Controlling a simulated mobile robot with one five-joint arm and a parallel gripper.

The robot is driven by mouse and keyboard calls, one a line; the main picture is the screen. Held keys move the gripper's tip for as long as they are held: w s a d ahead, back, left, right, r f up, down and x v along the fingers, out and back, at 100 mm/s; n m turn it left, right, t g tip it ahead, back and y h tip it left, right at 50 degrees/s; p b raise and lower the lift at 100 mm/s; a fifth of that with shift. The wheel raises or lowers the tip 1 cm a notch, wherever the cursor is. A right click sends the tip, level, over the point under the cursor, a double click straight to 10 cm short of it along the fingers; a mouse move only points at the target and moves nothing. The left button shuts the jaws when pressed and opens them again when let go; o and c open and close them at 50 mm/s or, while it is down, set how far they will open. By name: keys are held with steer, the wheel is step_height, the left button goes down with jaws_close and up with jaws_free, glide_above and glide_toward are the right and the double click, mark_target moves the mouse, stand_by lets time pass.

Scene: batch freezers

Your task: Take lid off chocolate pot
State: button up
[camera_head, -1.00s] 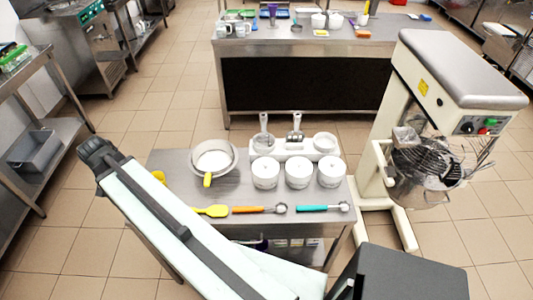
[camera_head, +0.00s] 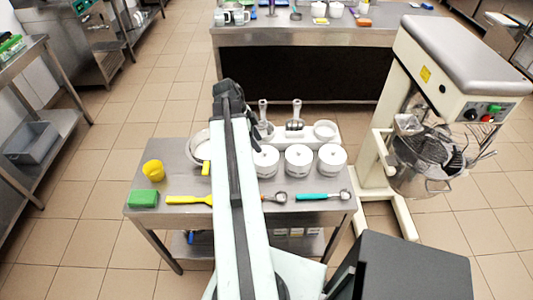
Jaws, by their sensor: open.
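Three white pots stand in a row on the steel cart's top: a left pot (camera_head: 266,168), a middle pot (camera_head: 298,168) and a right pot (camera_head: 332,168). Each has a white, round top that looks like a lid with a small knob. I cannot read any label, so I cannot tell which is the chocolate pot. My gripper (camera_head: 227,87) is at the dark far end of my arm, above and left of the pots, and apart from them. Its fingers are too dark and small to make out clearly; it appears empty. My arm covers part of the cart left of the pots.
A white holder (camera_head: 326,131) with scoops stands behind the pots. A bowl (camera_head: 196,148) is partly hidden by my arm. A yellow cup (camera_head: 153,171), green sponge (camera_head: 143,199), yellow spatula (camera_head: 185,199) and turquoise scoop (camera_head: 320,196) lie about. A mixer (camera_head: 443,70) stands right.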

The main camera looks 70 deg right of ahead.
mark_target(264, 150)
steer(key=shift+f, duration=0.1)
steer(key=b+x, duration=0.4)
steer(key=x, duration=0.1)
steer(key=shift+d+f+b, duration=0.2)
steer(key=shift+d+b, duration=0.05)
steer(key=shift+b, duration=0.15)
steer(key=shift+r, duration=0.2)
jaws_close()
